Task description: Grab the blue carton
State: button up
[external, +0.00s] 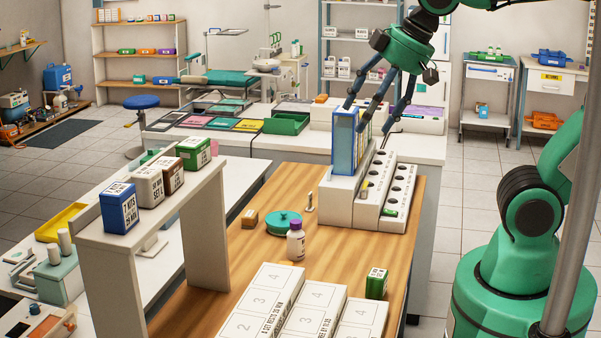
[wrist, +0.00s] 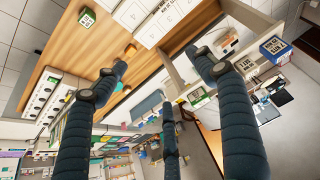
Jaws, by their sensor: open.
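The blue carton (external: 119,207), with a white printed label, stands upright at the near end of a raised white shelf, on the left in the external view. In the wrist view, a carton that looks like it (wrist: 273,46) is at the upper right, beyond the fingers. My gripper (external: 372,112) has its dark fingers spread and empty. It hangs above the white rack at the far end of the wooden table, well apart from the blue carton. The spread fingers also show in the wrist view (wrist: 160,78).
White and brown cartons (external: 160,178) and a green carton (external: 194,153) stand along the same shelf. A white rack with blue-edged upright panels (external: 346,141) is just below my gripper. A teal lidded dish (external: 283,222) and a purple-capped bottle (external: 296,243) stand on the table.

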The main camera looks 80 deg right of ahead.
jog(key=w+a+r+p, duration=0.2)
jog(key=w+a+r, duration=0.2)
jog(key=w, duration=0.6)
jog(key=g+p, duration=0.1)
jog(key=p, duration=0.5)
send_over(120, 189)
jog(key=s, duration=0.5)
jog(key=f, duration=0.2)
jog(key=shift+w+d+r, duration=0.1)
jog(key=shift+w+r, duration=0.05)
jog(key=shift+w, duration=0.05)
jog(key=shift+x, duration=4.35)
jog(key=shift+p+x, duration=0.3)
jog(key=shift+x, duration=2.3)
